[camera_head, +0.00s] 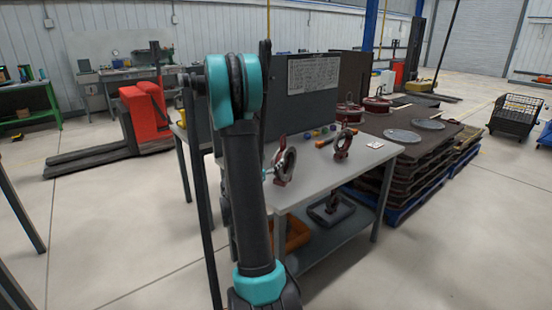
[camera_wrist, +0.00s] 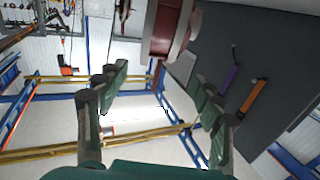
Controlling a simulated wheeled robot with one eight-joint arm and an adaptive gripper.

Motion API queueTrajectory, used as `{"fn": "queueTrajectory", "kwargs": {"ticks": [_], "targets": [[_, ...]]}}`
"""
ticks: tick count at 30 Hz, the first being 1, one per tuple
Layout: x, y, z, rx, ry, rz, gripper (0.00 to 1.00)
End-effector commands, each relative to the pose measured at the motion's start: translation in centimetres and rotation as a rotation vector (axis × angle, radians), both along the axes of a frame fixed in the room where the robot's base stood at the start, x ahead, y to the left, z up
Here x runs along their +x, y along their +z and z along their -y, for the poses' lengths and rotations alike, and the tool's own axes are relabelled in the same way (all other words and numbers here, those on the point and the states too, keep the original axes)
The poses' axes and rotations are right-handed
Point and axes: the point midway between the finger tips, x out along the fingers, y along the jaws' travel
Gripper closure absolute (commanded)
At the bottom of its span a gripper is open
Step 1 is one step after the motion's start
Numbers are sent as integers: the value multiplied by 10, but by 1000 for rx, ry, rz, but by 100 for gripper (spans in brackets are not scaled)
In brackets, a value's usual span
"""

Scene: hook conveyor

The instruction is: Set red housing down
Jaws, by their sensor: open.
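A red housing with a grey ring (camera_head: 283,163) stands upright near the left front edge of the work table (camera_head: 318,178). A second, similar red housing (camera_head: 344,142) stands farther right on the same table. In the wrist view, a red and grey housing (camera_wrist: 165,30) shows at the top centre, beyond my fingertips; I cannot tell for certain which of the two it is. My gripper (camera_wrist: 160,88) is open, its green fingers apart with nothing between them. In the head view my arm hides most of the gripper, just left of the nearer housing.
An orange-handled tool (camera_head: 325,143) and several small coloured parts lie on the table. A dark upright panel (camera_head: 298,92) stands behind it. A lower shelf holds a grey tray (camera_head: 331,210). Stacked pallets (camera_head: 408,165) stand close on the right. The floor in front is clear.

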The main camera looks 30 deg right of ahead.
Motion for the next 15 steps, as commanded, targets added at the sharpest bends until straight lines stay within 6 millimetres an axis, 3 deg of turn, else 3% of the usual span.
{"fn": "queueTrajectory", "kwargs": {"ticks": [10,15], "targets": [[-11,-1,-15,27,-2,-32,33],[-36,-14,-41,143,13,-181,33]]}}
